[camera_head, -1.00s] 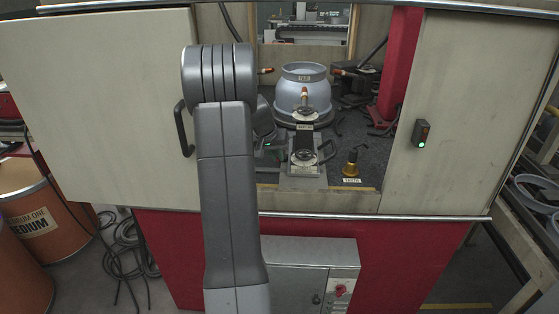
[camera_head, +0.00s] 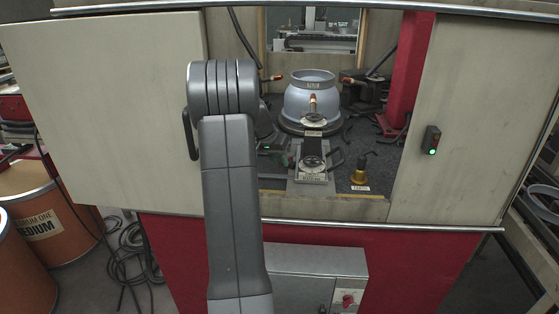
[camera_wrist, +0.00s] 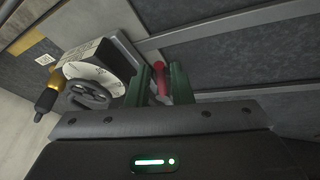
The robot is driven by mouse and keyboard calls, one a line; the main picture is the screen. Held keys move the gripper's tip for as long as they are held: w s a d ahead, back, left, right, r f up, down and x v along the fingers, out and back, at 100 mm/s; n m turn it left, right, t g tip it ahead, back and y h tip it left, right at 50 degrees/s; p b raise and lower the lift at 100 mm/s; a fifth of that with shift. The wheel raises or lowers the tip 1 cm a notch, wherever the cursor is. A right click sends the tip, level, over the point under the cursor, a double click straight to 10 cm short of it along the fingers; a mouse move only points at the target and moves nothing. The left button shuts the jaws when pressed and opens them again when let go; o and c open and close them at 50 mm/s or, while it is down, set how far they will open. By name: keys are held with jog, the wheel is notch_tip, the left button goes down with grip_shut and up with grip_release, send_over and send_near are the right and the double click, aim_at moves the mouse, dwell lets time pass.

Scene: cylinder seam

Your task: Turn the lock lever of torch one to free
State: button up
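In the wrist view, a red lever (camera_wrist: 160,80) shows between the two green fingers of my gripper (camera_wrist: 160,87). The fingers stand apart, with the lever nearer the right one; I cannot tell whether they touch it. Left of the fingers is a block with a white dial face and a dark handwheel (camera_wrist: 88,95). In the head view, a copper-tipped torch (camera_head: 312,103) stands before the grey cylinder (camera_head: 310,95), in line with a handwheel unit (camera_head: 313,163). My arm hides most of my gripper there, with only a little green showing left of that unit.
A brass knob piece (camera_head: 359,174) stands right of the handwheel unit. Other copper tips point in from the left (camera_head: 272,78) and right (camera_head: 357,83). A left door panel (camera_head: 110,110), a right panel (camera_head: 465,120) and a red post (camera_head: 410,70) bound the opening.

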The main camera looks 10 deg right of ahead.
notch_tip(320, 180, up, 10)
dwell(0.5)
